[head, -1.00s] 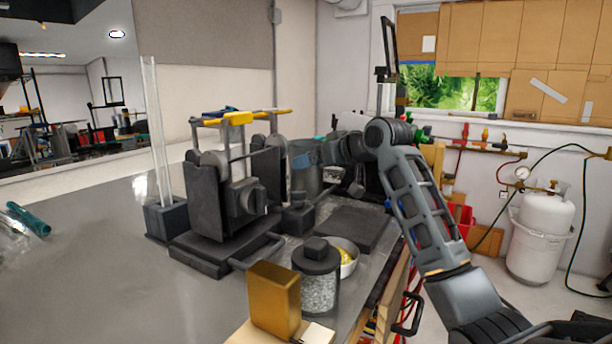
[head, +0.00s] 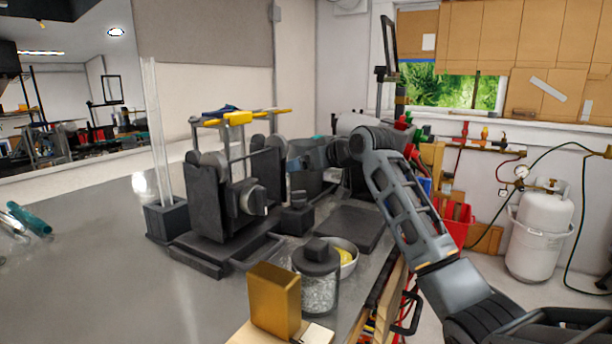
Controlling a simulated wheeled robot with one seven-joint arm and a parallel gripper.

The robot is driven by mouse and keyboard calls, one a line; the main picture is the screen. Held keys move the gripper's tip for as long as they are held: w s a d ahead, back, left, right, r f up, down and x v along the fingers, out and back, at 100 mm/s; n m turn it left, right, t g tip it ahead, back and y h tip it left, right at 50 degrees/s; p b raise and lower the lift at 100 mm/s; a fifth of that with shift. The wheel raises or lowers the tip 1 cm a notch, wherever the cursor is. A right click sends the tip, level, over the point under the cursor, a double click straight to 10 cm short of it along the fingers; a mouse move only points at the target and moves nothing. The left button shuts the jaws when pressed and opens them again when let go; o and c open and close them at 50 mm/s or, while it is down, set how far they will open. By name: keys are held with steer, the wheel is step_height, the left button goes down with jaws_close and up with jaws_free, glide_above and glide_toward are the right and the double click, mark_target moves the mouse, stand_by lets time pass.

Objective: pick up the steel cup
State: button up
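A grey metallic cylinder that looks like the steel cup (head: 309,182) stands toward the back of the bench, right of the dark clamp apparatus. Its upper part is partly hidden by my gripper (head: 296,162), which reaches in from the right at about the height of its rim. The fingers are small and dark here. I cannot tell whether they touch the cup or how far apart they are.
The dark apparatus with yellow-handled bars (head: 232,195) stands close on the left. A dark flat plate (head: 350,229), a white bowl with something yellow (head: 346,270), a lidded glass jar (head: 316,285) and a gold block (head: 275,300) are nearer. The bench's left side is mostly clear.

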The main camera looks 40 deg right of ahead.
steer(key=c, duration=0.7)
steer(key=shift+r, duration=0.2)
steer(key=shift+c, duration=1)
steer(key=shift+r, duration=0.1)
